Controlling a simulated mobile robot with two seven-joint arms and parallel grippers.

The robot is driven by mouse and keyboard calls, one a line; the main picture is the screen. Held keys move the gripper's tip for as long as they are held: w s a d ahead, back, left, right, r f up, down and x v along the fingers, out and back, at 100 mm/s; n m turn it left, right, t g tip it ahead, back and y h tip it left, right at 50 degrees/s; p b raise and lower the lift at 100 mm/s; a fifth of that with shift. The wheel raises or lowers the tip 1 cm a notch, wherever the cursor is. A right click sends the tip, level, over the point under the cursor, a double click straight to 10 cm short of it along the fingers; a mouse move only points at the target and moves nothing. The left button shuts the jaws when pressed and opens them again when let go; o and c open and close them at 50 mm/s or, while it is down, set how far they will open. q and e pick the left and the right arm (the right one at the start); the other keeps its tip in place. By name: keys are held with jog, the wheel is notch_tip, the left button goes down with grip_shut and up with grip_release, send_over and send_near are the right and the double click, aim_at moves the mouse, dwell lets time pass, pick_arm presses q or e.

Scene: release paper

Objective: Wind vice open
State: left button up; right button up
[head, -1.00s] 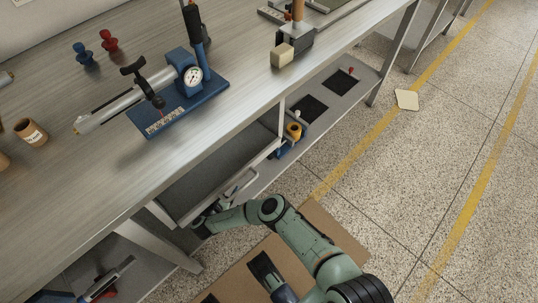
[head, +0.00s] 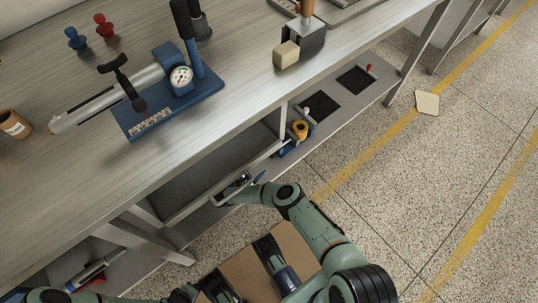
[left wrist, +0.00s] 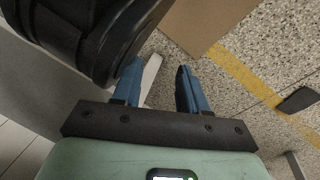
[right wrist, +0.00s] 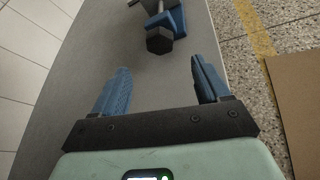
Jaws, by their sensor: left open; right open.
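In the right wrist view a blue device (right wrist: 176,20), which looks like the vice, has a dark hexagonal end and a thin bar. It lies on a grey surface ahead of my right gripper (right wrist: 160,78), whose blue fingers are apart and empty. In the head view my right gripper (head: 236,186) is by the lower shelf's edge, below the tabletop. A blue and yellow item (head: 298,130) sits farther right on that shelf; I cannot tell if it is the same device. My left gripper (left wrist: 158,88) is open; nothing is clearly held.
On the bench (head: 60,190) stand a blue gauge device (head: 196,92) with a long lever, a red knob (head: 104,26), a blue knob (head: 76,40) and a pale block (head: 286,55). The bench edge overhangs the shelf. The floor to the right is mostly clear.

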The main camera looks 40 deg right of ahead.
jog(key=b+x, duration=0.3)
jog(key=x, duration=0.6)
jog(key=shift+d+f, duration=0.15)
jog(key=shift+f, duration=0.05)
pick_arm(q)
jog(key=s+f+g, duration=0.3)
jog(key=s+f, duration=0.2)
jog(key=s, duration=0.2)
jog(key=shift+s+a+n, duration=0.3)
jog(key=shift+a, duration=0.15)
pick_arm(e)
jog(key=shift+w+d, duration=0.15)
jog(key=shift+d, duration=0.25)
jog(key=c, duration=1)
